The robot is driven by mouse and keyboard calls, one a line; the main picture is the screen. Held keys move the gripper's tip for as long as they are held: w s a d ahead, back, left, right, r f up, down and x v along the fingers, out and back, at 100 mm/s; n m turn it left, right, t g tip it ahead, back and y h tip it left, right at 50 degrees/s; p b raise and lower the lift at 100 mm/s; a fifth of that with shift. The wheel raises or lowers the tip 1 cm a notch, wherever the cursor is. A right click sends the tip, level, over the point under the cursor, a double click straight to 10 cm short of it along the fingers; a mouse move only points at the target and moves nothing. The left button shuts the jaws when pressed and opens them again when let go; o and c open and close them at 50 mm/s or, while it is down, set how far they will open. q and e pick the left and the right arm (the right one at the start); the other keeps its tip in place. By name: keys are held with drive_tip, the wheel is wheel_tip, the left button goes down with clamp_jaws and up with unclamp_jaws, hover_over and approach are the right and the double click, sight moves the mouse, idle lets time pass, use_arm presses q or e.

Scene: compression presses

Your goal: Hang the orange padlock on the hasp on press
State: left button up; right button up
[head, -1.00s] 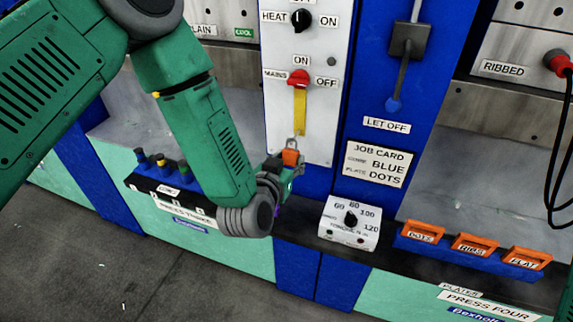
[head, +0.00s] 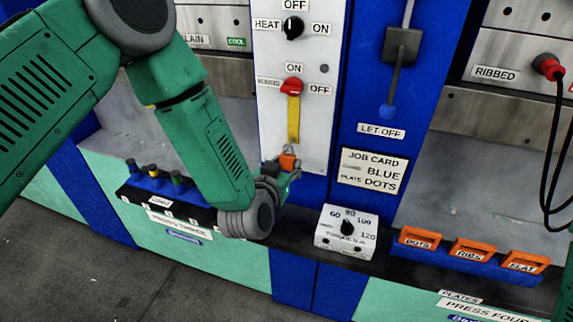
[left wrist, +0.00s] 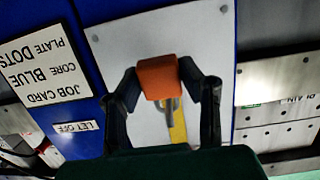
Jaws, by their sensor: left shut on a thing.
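The orange padlock (head: 288,162) is held in my left gripper (head: 283,173), just below the lower end of the yellow hasp strap (head: 293,118). Its grey shackle (head: 291,150) points up towards the strap's end; I cannot tell whether the two touch or are linked. The strap hangs below the red MAINS switch (head: 291,87) on the white panel. In the left wrist view, the fingers grip the orange body (left wrist: 157,78) from both sides, and the shackle overlaps the yellow strap (left wrist: 178,128). My right gripper is in neither view.
A torque box (head: 346,232) with a dial stands on the ledge, below and right of the padlock. A job card (head: 373,172) and a lever (head: 398,75) are on the blue column to the right. Orange plates (head: 472,249) sit in a rack at the lower right.

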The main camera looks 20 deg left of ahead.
use_arm(q)
drive_tip(key=o, duration=1)
drive_tip(key=shift+a, duration=0.1)
drive_tip(key=shift+o, duration=0.2)
